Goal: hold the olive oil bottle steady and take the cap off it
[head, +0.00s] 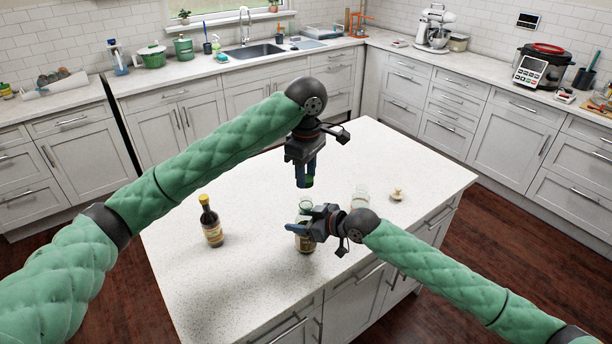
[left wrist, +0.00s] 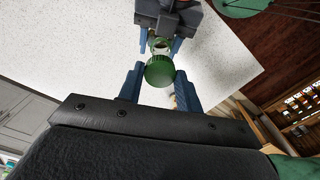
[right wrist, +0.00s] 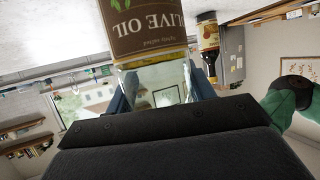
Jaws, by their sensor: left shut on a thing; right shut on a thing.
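The olive oil bottle (head: 305,243) stands upright near the front edge of the island; its brown label (right wrist: 150,25) shows upside down in the right wrist view. My right gripper (head: 306,229) is shut around the bottle's body from the right. The green cap (left wrist: 159,72) is between the fingers of my left gripper (left wrist: 159,84), which is shut on it. In the head view the cap (head: 306,182) is above the bottle, with a gap between them. The bottle's open neck (left wrist: 160,45) shows beyond the cap in the left wrist view.
A clear glass jar (head: 360,199) and a small pale lid-like object (head: 397,195) are at the right. The island's left part is mostly free.

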